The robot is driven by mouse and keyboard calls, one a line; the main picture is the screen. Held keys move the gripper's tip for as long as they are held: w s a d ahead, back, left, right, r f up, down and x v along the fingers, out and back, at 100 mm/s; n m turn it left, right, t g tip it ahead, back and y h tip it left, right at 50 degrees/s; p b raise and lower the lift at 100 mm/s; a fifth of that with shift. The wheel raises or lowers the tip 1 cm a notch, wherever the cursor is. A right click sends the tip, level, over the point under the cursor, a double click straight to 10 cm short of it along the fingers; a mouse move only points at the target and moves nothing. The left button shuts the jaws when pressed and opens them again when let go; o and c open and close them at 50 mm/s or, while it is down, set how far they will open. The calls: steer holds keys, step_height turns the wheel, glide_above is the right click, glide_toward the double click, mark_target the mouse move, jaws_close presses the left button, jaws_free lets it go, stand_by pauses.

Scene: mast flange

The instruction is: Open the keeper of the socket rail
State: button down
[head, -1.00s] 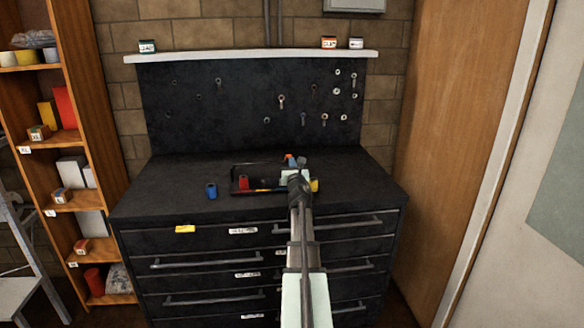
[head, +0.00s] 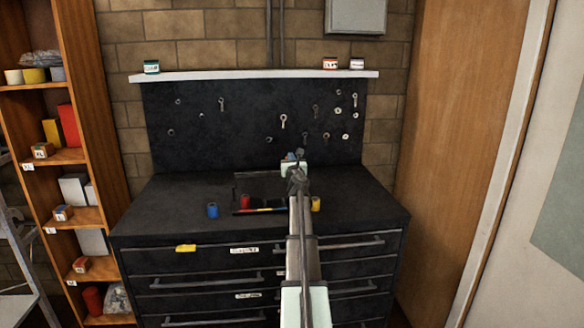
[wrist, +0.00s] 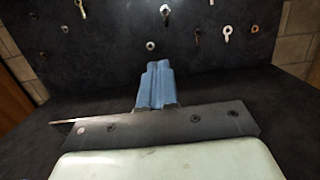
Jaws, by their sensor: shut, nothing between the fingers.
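The dark socket rail (head: 262,211) lies on the bench top, with coloured marks along its front. A red socket (head: 245,202) stands at its left part and a yellow one (head: 316,204) at its right end. A thin dark bar (head: 260,176), perhaps the keeper, shows behind the rail; my arm hides its right part, so its exact position is unclear. My gripper (head: 290,157) is beyond the rail, towards the back panel. In the wrist view its blue fingers (wrist: 157,72) are together and empty; neither rail nor keeper is recognisable there.
A blue socket (head: 212,210) stands on the bench left of the rail. A yellow tag (head: 186,248) is at the drawer front. The dark panel (head: 200,130) with hanging hardware rises behind the bench. The bench top (head: 170,200) is clear at the left.

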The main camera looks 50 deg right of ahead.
steer(key=shift+r+x, duration=0.2)
steer(key=shift+x, duration=1.3)
steer(key=shift+s+a, duration=0.1)
steer(key=shift+a, duration=0.05)
